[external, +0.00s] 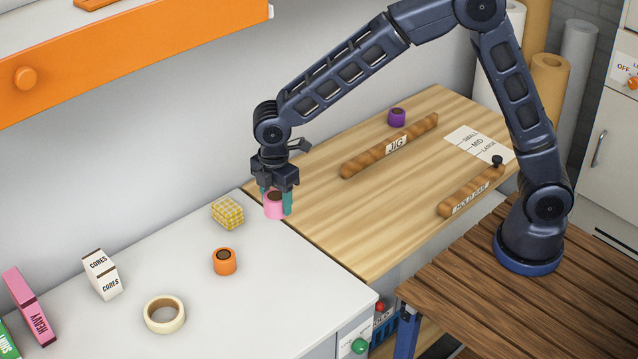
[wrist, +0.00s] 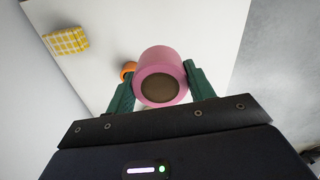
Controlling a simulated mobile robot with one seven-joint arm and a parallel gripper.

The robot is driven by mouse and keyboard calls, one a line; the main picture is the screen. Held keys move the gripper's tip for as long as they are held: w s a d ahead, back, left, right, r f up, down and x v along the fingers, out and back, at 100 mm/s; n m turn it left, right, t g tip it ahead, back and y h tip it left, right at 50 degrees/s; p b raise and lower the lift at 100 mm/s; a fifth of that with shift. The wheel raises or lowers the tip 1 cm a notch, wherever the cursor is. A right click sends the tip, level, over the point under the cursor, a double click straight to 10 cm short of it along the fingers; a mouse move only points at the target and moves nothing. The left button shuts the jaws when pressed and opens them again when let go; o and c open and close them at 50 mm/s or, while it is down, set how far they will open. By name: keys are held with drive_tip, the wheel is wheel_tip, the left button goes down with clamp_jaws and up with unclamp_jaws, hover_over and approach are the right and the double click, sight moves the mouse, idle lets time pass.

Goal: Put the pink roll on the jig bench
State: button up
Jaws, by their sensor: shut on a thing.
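The pink roll (external: 274,207) is held between the teal fingers of my gripper (external: 275,203), which is shut on it. In the wrist view the pink roll (wrist: 161,75) sits between both fingers of my gripper (wrist: 161,87), its dark core facing the camera. In the external view the roll shows near the seam between the white counter (external: 310,290) and the wooden jig bench (external: 320,215). It appears raised, but its exact height is hard to tell.
A purple roll (external: 397,117) stands behind the JIG bar; a second bar (external: 470,190) lies at the bench's right. The counter holds an orange roll (external: 225,262), a yellow checked block (external: 228,212), a tape ring (external: 164,315) and a CORES box (external: 101,275). The bench's near-left area is clear.

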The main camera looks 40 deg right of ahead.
drive_tip(key=w+d+m, duration=0.6)
drive_tip(key=w+d, duration=1.1)
drive_tip(key=d, duration=0.3)
drive_tip(key=w+d+m, duration=0.2)
drive_tip(key=w+d, duration=0.1)
drive_tip(key=d, duration=0.7)
drive_tip(key=w+d+m, duration=0.2)
drive_tip(key=w+d, duration=0.1)
drive_tip(key=d, duration=0.6)
drive_tip(key=w+d+m, duration=0.3)
drive_tip(key=d, duration=0.7)
wheel_tip(320, 180, down, 20)
drive_tip(key=shift+a+r, duration=0.15)
drive_tip(key=o, duration=1)
